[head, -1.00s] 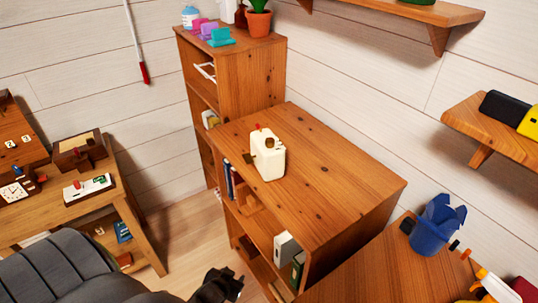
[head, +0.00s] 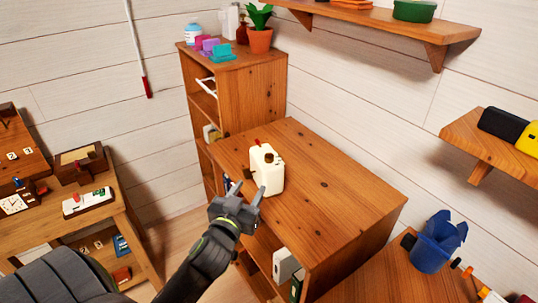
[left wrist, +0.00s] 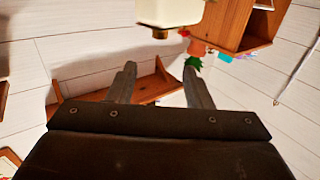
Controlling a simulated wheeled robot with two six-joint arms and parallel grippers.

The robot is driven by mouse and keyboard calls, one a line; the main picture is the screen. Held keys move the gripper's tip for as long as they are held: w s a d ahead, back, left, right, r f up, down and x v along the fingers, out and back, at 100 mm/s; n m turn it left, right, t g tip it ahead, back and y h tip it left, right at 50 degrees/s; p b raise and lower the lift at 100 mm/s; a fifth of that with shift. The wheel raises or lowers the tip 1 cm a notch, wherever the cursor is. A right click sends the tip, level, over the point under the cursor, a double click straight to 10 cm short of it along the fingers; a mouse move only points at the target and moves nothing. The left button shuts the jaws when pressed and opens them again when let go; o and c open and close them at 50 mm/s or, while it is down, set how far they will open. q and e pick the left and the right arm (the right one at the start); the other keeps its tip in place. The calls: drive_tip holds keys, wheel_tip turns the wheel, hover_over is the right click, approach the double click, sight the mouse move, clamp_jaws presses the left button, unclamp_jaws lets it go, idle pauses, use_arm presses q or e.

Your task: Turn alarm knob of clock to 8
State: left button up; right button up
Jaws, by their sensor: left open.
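A cream box-shaped thing (head: 266,172) with a red bit on top and a dark brass knob (head: 268,157) stands upright on the wooden cabinet top. No dial shows on it, so I cannot tell whether it is the clock. It also shows upside down at the top of the left wrist view (left wrist: 168,12), with its brass knob (left wrist: 160,33). A small clock with a white dial (head: 13,204) stands on the desk at far left. My left gripper (head: 247,191) is open and empty at the cabinet's left edge, just before the cream thing, apparently apart from it.
The cabinet top (head: 330,195) is mostly bare right of the cream thing. A taller shelf unit (head: 255,90) stands behind, with a potted plant (head: 260,38) on it. A blue bin (head: 436,245) stands at lower right. Wall shelves (head: 410,14) hang above.

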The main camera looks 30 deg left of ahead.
sight(267, 158)
use_arm(q)
drive_tip(key=p+x, duration=0.2)
drive_tip(key=x, duration=1.1)
drive_tip(key=shift+w+p, duration=0.35)
drive_tip(key=shift+p, duration=0.05)
drive_tip(key=shift+x, duration=0.9)
drive_tip(key=shift+c, duration=0.4)
drive_tip(key=c, duration=0.9)
